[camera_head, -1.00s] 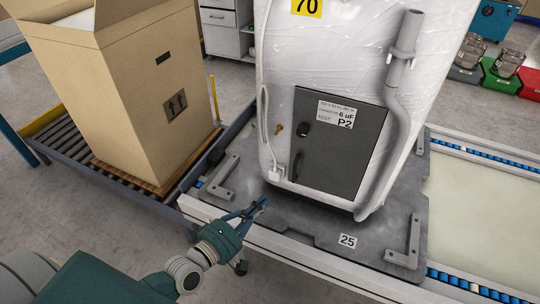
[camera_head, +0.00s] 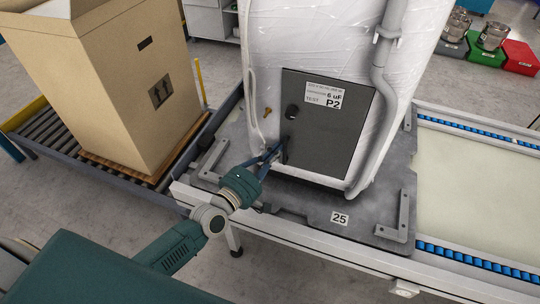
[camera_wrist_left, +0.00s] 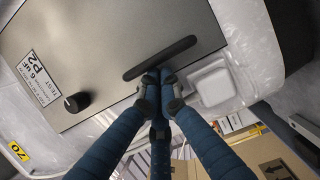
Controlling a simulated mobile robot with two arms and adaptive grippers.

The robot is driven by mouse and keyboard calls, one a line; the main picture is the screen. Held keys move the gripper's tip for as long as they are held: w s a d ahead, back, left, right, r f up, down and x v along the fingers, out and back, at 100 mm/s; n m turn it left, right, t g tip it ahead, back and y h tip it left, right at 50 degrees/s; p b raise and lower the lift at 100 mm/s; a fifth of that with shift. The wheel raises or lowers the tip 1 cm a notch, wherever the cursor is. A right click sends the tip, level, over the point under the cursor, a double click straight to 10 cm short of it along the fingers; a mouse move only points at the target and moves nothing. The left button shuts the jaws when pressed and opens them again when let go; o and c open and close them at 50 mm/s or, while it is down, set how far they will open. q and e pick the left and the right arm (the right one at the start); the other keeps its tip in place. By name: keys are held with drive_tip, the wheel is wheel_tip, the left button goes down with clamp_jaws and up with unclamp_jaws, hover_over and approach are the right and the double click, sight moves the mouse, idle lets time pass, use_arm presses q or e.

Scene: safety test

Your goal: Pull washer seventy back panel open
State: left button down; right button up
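The washer (camera_head: 330,30), wrapped in whitish film, stands upright with its dark grey back panel (camera_head: 325,140) facing me. The panel looks shut and bears a "P2" label (camera_head: 323,95), a black knob (camera_head: 292,111) and a black bar handle (camera_head: 285,150). The handle (camera_wrist_left: 160,57) and knob (camera_wrist_left: 76,102) also show in the left wrist view. My left gripper (camera_head: 279,151) is at the handle; its blue fingers converge there, with the fingertips (camera_wrist_left: 161,78) at the bar's edge. Whether they grip it is unclear. My right gripper is not in view.
The washer stands on a grey pallet plate (camera_head: 340,200) marked "25", on a conveyor (camera_head: 470,210). A grey pipe (camera_head: 381,100) runs down beside the panel's right edge. A large cardboard box (camera_head: 120,90) stands on rollers at left. A white socket-like block (camera_wrist_left: 209,86) is near the handle.

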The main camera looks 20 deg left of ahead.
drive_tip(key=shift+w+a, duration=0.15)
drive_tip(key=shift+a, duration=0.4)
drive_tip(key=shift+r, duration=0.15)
